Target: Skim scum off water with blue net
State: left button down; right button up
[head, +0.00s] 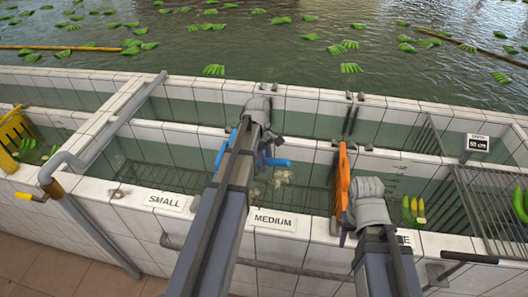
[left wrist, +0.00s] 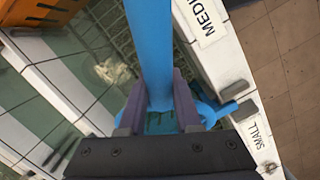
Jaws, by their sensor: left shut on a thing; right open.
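My left gripper (left wrist: 160,104) is shut on the blue net's handle (left wrist: 150,50), which runs up between the fingers in the left wrist view. In the head view, my left gripper (head: 262,148) is over the MEDIUM tank, and blue parts of the net (head: 275,162) show on both sides of my arm. My arm hides much of the net. Pale scum (head: 282,176) floats in the MEDIUM tank, just right of my arm; it also shows in the left wrist view (left wrist: 114,70). My right gripper (head: 350,228) is open at the front wall, its fingers partly hidden.
An orange panel (head: 341,178) stands upright beside my right arm. Metal grates (head: 490,212) and bananas (head: 413,210) are at the right. A yellow crate (head: 14,135) is at the far left. White tiled walls (head: 130,208) edge the tanks. Green banana bunches float in the large pool behind.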

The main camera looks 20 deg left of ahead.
pick_arm(q)
jog(key=shift+d+r+n, duration=0.1)
jog(key=shift+r+n, duration=0.2)
jog(key=shift+n, duration=0.1)
jog(key=shift+f, duration=0.2)
notch_tip(320, 180, down, 28)
jog(key=b, duration=2.8)
notch_tip(320, 180, up, 28)
jog(key=p, duration=2.8)
jog(key=shift+r, duration=0.2)
